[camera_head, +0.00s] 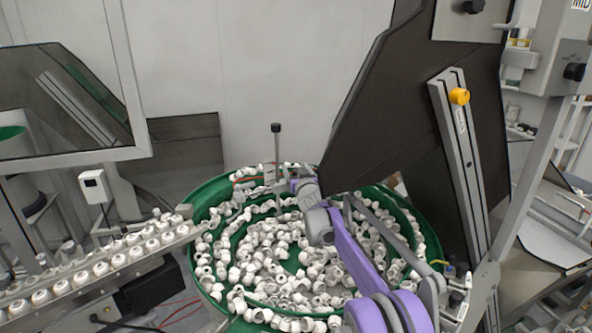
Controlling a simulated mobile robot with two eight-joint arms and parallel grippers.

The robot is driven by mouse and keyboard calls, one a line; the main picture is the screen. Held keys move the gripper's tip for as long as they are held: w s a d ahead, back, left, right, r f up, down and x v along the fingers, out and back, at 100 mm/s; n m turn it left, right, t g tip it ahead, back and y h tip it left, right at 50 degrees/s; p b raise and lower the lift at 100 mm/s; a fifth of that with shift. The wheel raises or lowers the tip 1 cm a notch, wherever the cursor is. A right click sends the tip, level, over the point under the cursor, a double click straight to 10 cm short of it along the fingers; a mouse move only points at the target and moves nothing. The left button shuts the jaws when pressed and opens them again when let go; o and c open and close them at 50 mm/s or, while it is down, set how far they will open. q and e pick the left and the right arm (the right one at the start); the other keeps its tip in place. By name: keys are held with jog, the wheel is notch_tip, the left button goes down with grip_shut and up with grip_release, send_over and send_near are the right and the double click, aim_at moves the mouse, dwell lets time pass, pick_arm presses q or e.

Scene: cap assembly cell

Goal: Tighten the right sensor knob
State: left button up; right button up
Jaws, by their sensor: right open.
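My right arm reaches in from the bottom, over the green bowl. Its purple and grey right gripper (290,185) is near the bowl's far rim and is open. It is close to a small sensor bracket (269,174) at the foot of a thin post with a black top (276,128). A knob on that bracket is too small to make out, and the gripper partly covers this area. I cannot tell whether the fingers touch anything there. My left gripper is out of view.
The green bowl (201,192) holds many white caps (262,240). A sloped rail of caps (105,265) runs at left. A dark panel (420,110) and a metal profile with a yellow knob (459,96) stand close right of my arm. A white box (93,186) stands left.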

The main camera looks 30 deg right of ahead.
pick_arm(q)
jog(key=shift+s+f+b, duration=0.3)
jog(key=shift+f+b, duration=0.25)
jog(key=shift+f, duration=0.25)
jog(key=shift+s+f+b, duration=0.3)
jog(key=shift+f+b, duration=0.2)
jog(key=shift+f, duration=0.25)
pick_arm(e)
jog(key=v, duration=1)
jog(key=shift+s, duration=0.15)
